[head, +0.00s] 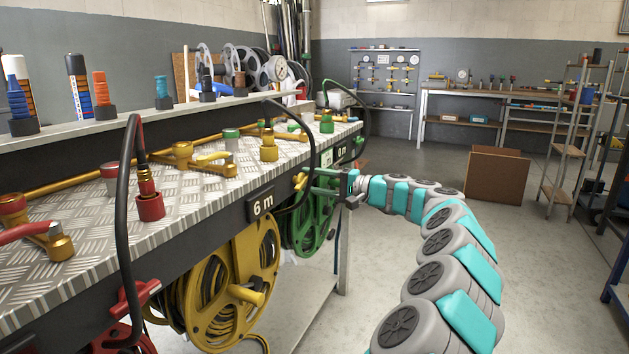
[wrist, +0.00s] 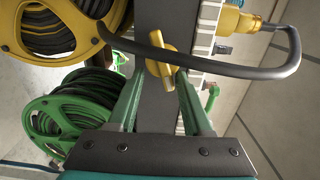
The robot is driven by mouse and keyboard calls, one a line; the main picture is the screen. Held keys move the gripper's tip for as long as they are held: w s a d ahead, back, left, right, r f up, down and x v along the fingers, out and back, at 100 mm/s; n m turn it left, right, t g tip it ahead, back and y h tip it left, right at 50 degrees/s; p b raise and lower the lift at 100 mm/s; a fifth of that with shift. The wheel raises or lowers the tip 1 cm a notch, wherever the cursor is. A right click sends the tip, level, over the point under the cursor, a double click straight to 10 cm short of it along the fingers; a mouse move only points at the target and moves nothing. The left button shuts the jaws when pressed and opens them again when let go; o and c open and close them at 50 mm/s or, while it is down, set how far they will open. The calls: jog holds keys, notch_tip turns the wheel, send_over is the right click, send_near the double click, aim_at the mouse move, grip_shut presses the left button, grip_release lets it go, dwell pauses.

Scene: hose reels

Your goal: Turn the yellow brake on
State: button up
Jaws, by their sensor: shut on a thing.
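The yellow brake (head: 299,181) is a small winged handle on the dark front rail of the bench, right of the "6 m" sign. It also shows in the wrist view (wrist: 158,49), tilted to one side. My gripper (head: 310,181) reaches in from the right with its green fingers at the brake. In the wrist view my gripper (wrist: 161,73) has its two fingertips on either side of the brake's lower part and is shut on it. The yellow hose reel (head: 228,290) hangs below the rail, with a yellow crank knob.
A black hose (wrist: 215,69) loops close past the brake and my fingers. A green reel (head: 310,222) hangs just behind. Red (head: 149,200) and yellow (head: 269,147) fittings stand on the checkered bench top. The floor on the right is open; a brown box (head: 497,176) stands farther off.

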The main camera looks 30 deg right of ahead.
jog(key=shift+o, duration=1.4)
jog(key=shift+w+a+f, duration=0.1)
jog(key=shift+a, duration=0.15)
jog(key=shift+o, duration=0.3)
jog(key=shift+d, duration=0.1)
jog(key=v, duration=0.7)
jog(key=shift+s+d+b, duration=0.25)
jog(key=shift+s+b, duration=0.1)
jog(key=shift+b, duration=0.1)
